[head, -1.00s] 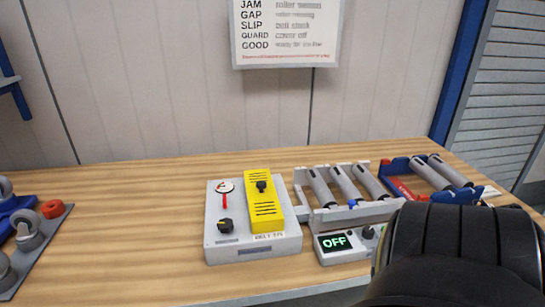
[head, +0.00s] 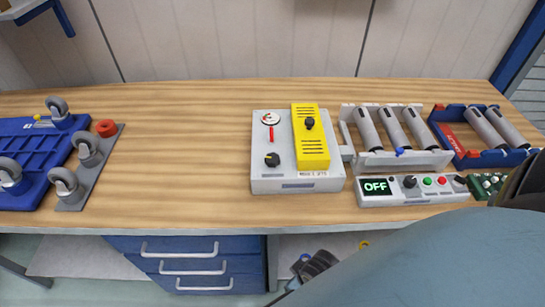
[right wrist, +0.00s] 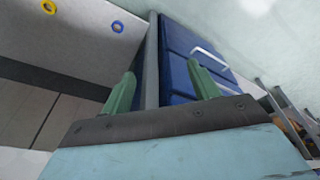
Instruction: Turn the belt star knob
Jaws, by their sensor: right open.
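The belt station is a light grey box (head: 262,183) on the bench in the head view. I cannot tell which black knob is the star knob. My right gripper (right wrist: 163,90) shows in the right wrist view, its green fingers apart with nothing held. It is below the bench top, facing the blue drawers (right wrist: 180,50), away from the box. My left gripper is not in view.
Right of the box stand a roller frame (head: 400,158), an OFF control panel (head: 418,198) and a blue roller tray (head: 490,158). A blue caster base (head: 35,150) lies at left. Bench space (head: 185,150) between is clear. Blue drawers (head: 190,268) hang below.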

